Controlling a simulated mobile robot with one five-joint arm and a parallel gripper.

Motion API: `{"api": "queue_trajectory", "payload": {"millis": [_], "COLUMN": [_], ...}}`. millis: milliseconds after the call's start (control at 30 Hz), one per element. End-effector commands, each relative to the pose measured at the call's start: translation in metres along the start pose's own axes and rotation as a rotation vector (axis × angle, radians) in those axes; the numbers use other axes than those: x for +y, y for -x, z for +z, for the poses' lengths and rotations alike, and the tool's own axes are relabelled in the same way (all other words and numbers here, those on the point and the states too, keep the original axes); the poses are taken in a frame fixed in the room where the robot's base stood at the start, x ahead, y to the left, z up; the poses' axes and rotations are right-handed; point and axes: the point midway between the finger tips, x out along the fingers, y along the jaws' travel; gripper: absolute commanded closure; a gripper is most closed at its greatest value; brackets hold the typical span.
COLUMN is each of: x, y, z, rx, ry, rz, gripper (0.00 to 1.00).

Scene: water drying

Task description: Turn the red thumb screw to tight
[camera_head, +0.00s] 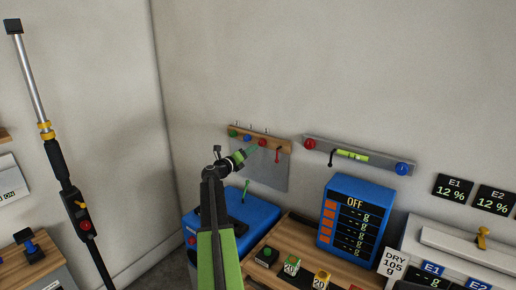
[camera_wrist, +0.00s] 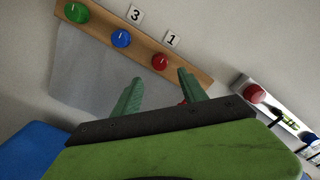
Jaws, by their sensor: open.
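Two round red knobs show. One red knob (camera_head: 263,142) is at the right of a wooden strip, with a white mark on its face; in the wrist view this knob (camera_wrist: 160,62) appears beyond and between my fingertips. The other red knob (camera_head: 309,143) is at the left end of a grey rail; it also shows at the right of the wrist view (camera_wrist: 254,94). I cannot tell which is called the thumb screw. My gripper (camera_head: 252,149) is open and empty, close to the wooden strip; its green fingers (camera_wrist: 157,88) are apart, with no visible contact.
The wooden strip (camera_wrist: 190,69) also carries a blue knob (camera_wrist: 121,39) and a green knob (camera_wrist: 76,12). A small red item (camera_head: 278,155) hangs near its right end. The grey rail (camera_head: 376,161) holds a green vial (camera_head: 352,155) and a blue knob (camera_head: 402,168). A blue display box (camera_head: 340,188) stands below.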

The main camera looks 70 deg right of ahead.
Motion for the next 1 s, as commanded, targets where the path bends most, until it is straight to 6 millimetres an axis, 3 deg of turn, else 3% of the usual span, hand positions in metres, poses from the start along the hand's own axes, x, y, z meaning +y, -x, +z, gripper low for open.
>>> {"api": "queue_trajectory", "payload": {"millis": [100, 300, 667, 1000], "x": [0.001, 0.001, -0.001, -0.001], "y": [-0.032, -0.061, -0.068, -0.068], "z": [0.001, 0.000, -0.001, -0.001], "rx": [0.002, 0.001, 0.001, 0.002], "ry": [0.000, -0.001, -0.001, -0.001], "rz": [-0.001, 0.000, 0.000, 0.000], "gripper": [0.50, 0.50, 0.50, 0.92]}}
